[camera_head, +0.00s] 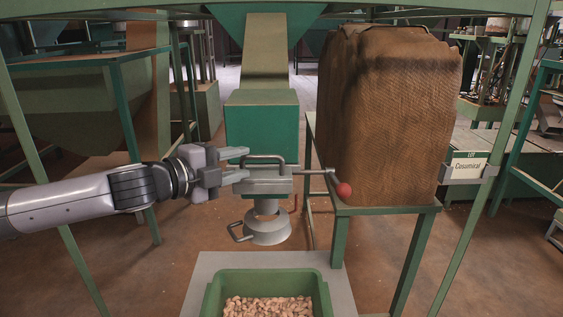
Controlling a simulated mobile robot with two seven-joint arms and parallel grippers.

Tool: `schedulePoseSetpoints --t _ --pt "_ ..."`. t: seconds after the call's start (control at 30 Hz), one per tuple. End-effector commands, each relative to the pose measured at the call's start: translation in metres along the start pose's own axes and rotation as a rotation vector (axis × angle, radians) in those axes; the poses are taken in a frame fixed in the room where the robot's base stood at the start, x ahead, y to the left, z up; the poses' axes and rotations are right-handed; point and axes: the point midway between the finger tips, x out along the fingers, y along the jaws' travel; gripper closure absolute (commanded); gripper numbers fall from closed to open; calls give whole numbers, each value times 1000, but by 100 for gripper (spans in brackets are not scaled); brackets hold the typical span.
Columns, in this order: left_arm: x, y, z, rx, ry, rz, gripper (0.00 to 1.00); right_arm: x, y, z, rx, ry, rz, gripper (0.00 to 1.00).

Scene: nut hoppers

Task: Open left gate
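A grey metal slide gate (264,184) sits under the green hopper outlet box (262,126) in the middle of the view. It has a loop handle (266,157) on top and a rod to the right with a red knob (343,190). Only this one gate shows clearly. My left gripper (247,163) comes in from the left at the gate's left end. Its two fingers are apart, one above the other, with the left end of the loop handle about between their tips. I cannot tell whether they touch it. My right gripper is out of view.
Below the gate hangs a metal spout (267,228) with a small side handle. Under it a green crate (212,296) of nuts stands on a grey platform (340,285). A large brown sack (385,115) stands on a green table (390,210) at right. Green frame posts flank the space.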

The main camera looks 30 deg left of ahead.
Motion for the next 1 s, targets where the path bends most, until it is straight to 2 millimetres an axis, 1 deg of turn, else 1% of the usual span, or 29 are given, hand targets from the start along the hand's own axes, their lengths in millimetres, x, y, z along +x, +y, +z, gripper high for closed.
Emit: schedulePoseSetpoints --t 0.13,0.57,0.87,1.0 --pt "1 -2 2 -2 -5 -3 63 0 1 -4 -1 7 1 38" --pt "11 -2 6 -8 -13 -6 63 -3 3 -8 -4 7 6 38" --pt "22 -2 1 -4 -2 -3 63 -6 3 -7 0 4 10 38" --pt "32 -3 1 -7 -3 -4 63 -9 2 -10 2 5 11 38"
